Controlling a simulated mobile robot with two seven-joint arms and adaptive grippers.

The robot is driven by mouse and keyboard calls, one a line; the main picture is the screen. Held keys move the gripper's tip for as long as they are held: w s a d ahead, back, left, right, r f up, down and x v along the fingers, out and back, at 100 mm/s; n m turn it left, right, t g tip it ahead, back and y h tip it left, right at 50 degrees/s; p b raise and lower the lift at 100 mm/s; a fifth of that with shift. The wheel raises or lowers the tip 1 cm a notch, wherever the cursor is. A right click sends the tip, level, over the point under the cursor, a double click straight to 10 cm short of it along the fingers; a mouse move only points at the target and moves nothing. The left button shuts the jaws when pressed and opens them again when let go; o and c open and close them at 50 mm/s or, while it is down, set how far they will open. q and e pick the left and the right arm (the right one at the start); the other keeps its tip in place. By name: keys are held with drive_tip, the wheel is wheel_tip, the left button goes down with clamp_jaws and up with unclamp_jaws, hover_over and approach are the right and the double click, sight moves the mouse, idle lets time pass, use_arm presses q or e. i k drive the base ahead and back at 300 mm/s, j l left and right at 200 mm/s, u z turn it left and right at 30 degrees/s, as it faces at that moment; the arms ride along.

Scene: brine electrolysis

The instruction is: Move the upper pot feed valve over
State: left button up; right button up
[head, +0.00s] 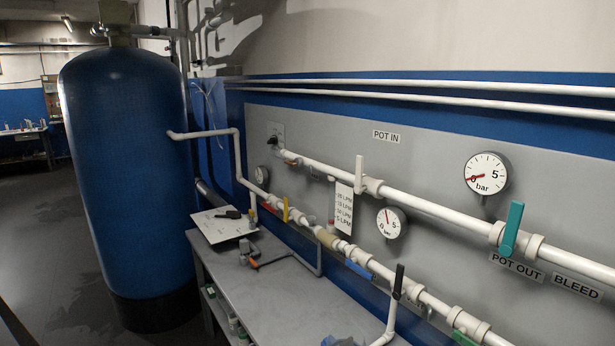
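The upper white pipe (436,208) runs along the grey panel, sloping down to the right in the head view. A white lever (359,175) stands upright across this pipe, just left of and below the POT IN label (386,136). Further right, a teal lever (512,228) also stands up across the same pipe, above the POT OUT label (517,267). No label names the upper pot feed valve outright; the white lever is the one nearest POT IN. Neither of my grippers shows in the head view.
A lower pipe (380,270) carries red, yellow, blue (358,270), black (398,281) and green levers. Gauges (487,173) hang on the panel. A grey bench (275,300) with a white sheet (222,224) stands below. A blue tank (128,170) stands left, beside open floor.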

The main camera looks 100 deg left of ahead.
sight(357, 188)
drive_tip(key=u, duration=0.5)
drive_tip(key=l+u, duration=0.15)
drive_tip(key=u, duration=0.8)
drive_tip(key=l+u, duration=0.1)
drive_tip(key=u, duration=0.4)
drive_tip(key=k+u, duration=0.1)
drive_tip(key=u, duration=0.9)
